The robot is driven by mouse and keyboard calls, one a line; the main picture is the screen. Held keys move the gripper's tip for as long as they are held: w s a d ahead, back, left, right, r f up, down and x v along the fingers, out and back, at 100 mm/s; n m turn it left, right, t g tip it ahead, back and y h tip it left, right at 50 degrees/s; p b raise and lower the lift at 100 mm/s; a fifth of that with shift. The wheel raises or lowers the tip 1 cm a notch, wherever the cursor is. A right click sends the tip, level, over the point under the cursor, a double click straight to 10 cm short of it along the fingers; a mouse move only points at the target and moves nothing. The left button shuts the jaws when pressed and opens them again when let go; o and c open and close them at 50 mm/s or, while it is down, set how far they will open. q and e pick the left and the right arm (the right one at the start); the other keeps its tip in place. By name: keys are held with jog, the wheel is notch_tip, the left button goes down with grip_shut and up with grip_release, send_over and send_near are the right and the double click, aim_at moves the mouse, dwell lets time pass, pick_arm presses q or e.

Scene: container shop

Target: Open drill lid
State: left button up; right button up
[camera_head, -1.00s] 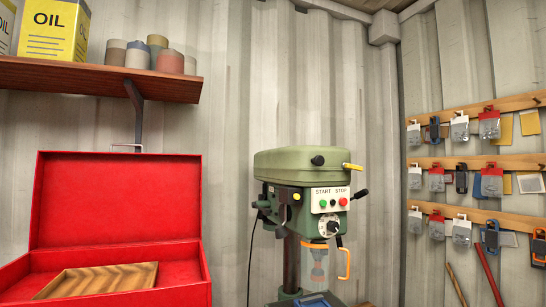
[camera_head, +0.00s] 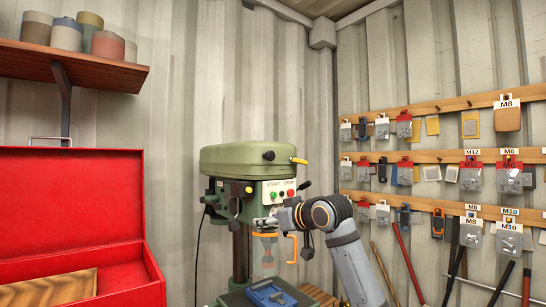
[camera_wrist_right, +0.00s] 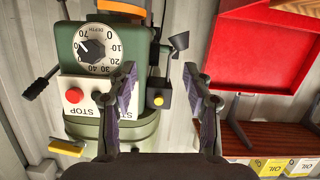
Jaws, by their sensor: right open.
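The green drill press (camera_head: 232,205) stands in the middle of the head view. Its rounded green lid (camera_head: 235,158) sits down on the drill head, with a black knob on the front and a yellow handle (camera_head: 299,161) at the right end. In the right wrist view the drill appears upside down, with the lid (camera_wrist_right: 135,133) low and the yellow handle (camera_wrist_right: 67,148) at lower left. My right gripper (camera_wrist_right: 158,75) is open and empty in front of the drill head, below lid level. My left gripper is not in view.
An open red toolbox (camera_head: 75,200) stands at left, under a wooden shelf (camera_head: 70,65) with several cans. Pegboard rails (camera_head: 440,157) with hanging packs line the right wall. A blue vise (camera_head: 270,293) lies below the drill. Space above the lid is clear.

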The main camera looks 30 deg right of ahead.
notch_tip(320, 180, up, 9)
jog(key=s+d+t, duration=0.2)
jog(key=s, duration=0.1)
jog(key=t, duration=0.1)
send_near(272, 155)
jog(key=shift+m+y, duration=0.3)
jog(key=w+p, duration=0.5)
jog(key=w, duration=0.2)
jog(key=shift+a+r+p, duration=0.15)
jog(key=shift+a+p, duration=0.1)
jog(key=shift+p, duration=0.15)
jog(key=shift+w+f, duration=0.25)
jog(key=shift+w, duration=0.45)
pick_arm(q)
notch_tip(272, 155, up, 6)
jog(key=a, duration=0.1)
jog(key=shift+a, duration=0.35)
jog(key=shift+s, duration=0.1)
pick_arm(e)
jog(key=shift+s, duration=0.1)
jog(key=shift+c, duration=0.2)
jog(key=shift+c, duration=1.3)
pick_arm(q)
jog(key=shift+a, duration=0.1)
pick_arm(e)
grip_shut()
